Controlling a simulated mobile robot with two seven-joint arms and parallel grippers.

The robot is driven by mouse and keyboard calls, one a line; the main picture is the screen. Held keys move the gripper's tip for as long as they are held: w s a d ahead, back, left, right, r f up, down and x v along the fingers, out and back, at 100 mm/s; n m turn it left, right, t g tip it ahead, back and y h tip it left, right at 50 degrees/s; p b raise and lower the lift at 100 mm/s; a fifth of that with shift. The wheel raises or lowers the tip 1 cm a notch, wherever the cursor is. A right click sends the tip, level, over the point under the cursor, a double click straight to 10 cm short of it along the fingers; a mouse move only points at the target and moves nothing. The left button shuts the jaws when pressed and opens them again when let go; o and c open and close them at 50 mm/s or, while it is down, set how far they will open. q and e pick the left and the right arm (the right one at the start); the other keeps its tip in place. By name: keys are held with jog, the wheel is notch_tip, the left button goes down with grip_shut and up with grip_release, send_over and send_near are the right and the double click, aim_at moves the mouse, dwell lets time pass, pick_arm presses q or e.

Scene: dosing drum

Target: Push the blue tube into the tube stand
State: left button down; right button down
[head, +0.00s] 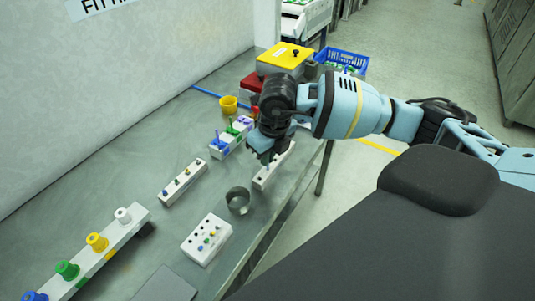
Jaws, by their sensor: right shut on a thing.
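The tube stand (224,148) is a white block with blue, green and purple patches, on the bench left of my right gripper. A thin blue tube (217,137) stands at its blue end and a green tube (230,127) stands further along. I cannot tell how deep the blue tube sits. My right gripper (264,160) points down over a long white block (273,170), apart from the blue tube. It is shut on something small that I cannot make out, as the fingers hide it. My left gripper is out of view.
A yellow cup (229,105) and a yellow-lidded box (284,57) stand behind. A dark ring (238,201), a narrow peg block (183,183) and a white block with holes (207,240) lie in front. A rack of coloured knobs (105,253) stands at front left. Bare bench lies between.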

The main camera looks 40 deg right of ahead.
jog(key=shift+f, duration=0.65)
jog(key=shift+r, duration=0.1)
jog(key=c, duration=1.5)
grip_release()
jog(key=shift+s+d+r, duration=0.1)
jog(key=shift+s+r, duration=0.1)
jog(key=shift+r, duration=1.1)
jog(key=shift+s+a+r, duration=0.1)
jog(key=shift+s+r, duration=0.1)
jog(key=shift+r, duration=1.05)
jog(key=shift+s+d+r, duration=0.1)
jog(key=shift+s+r, duration=0.1)
jog(key=shift+r, duration=1.1)
